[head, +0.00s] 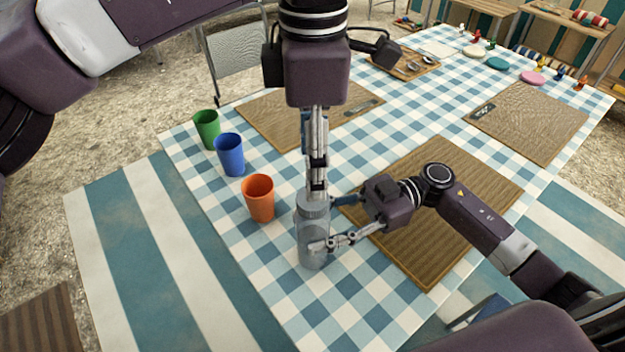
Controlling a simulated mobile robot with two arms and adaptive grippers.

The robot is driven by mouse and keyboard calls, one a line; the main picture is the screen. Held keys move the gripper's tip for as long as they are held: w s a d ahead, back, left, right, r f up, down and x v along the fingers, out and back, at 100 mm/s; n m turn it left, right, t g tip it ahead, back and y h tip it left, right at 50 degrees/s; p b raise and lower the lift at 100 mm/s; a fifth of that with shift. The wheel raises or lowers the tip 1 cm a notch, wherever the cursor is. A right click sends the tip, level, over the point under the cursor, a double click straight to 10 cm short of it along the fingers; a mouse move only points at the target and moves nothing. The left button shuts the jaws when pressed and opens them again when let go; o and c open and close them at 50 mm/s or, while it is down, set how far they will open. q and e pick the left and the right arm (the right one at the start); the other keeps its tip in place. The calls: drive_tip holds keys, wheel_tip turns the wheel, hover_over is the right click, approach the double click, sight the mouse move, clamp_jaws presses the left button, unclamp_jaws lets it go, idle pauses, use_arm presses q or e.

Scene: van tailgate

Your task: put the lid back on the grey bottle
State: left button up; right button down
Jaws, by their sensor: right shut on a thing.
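The grey bottle (311,247) stands upright near the front left part of the checked tablecloth. A grey lid (313,207) shows at the bottle's top; I cannot tell whether it is seated or just held there. My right gripper (324,228) comes in from the right and is shut on the bottle's body, one finger across its front. My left gripper (317,188) points straight down from above, its fingertips at the lid. Its fingers are seen nearly edge-on, so their opening is unclear.
Orange (259,199), blue (229,155) and green (207,129) cups stand along the table's left side. A wooden board (430,255) lies under my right arm, another (262,113) behind my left gripper. Open cloth lies in front of the bottle.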

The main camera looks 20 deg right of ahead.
use_arm(q)
wheel_tip(320, 180, up, 5)
drive_tip(key=shift+r, duration=0.15)
use_arm(e)
drive_tip(key=c, duration=1.1)
unclamp_jaws()
drive_tip(key=d, duration=0.8)
drive_tip(key=w+d, duration=0.1)
drive_tip(key=d, duration=0.3)
